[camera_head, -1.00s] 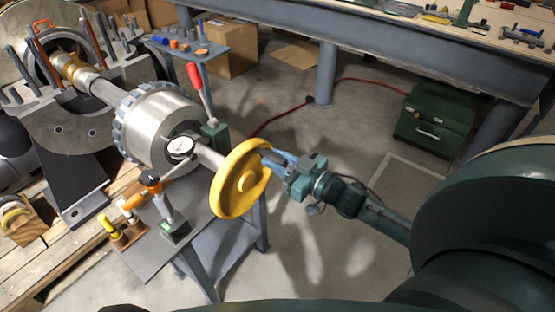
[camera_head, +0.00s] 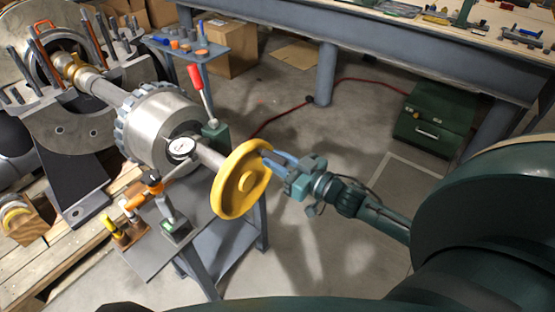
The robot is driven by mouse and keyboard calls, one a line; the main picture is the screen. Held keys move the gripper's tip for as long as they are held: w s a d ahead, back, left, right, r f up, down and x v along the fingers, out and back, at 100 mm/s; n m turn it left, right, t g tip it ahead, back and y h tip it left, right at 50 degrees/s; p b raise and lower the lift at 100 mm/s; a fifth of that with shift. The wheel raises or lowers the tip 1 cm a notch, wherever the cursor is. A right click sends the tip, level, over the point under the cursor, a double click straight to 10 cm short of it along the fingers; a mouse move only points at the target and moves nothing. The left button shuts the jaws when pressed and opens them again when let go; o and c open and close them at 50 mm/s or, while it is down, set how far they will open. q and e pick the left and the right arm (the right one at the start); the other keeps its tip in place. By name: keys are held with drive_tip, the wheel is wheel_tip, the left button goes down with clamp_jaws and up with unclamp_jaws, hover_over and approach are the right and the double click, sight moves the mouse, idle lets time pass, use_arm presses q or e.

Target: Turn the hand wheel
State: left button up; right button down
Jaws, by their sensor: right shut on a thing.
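The yellow hand wheel (camera_head: 238,186) sits on the near end of a steel shaft (camera_head: 209,156), with its face turned toward the lower right. My right gripper (camera_head: 268,157) reaches in from the right, its blue fingers at the upper right part of the wheel's rim and shut on it. The wheel hides part of the fingertips. My left gripper is not in view.
A dial gauge (camera_head: 181,148) on an orange-jointed stand is close left of the wheel. A red-handled lever (camera_head: 196,77) rises behind the shaft. A grey bench (camera_head: 328,50) and a green toolbox (camera_head: 432,119) stand farther back.

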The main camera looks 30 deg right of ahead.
drive_tip(key=shift+w+d+f+m, duration=0.1)
drive_tip(key=shift+d+f+m, duration=0.2)
drive_tip(key=shift+d, duration=0.2)
drive_tip(key=c, duration=1.2)
unclamp_jaws()
drive_tip(key=p+v, duration=0.1)
drive_tip(key=v, duration=1.2)
drive_tip(key=shift+a, duration=0.1)
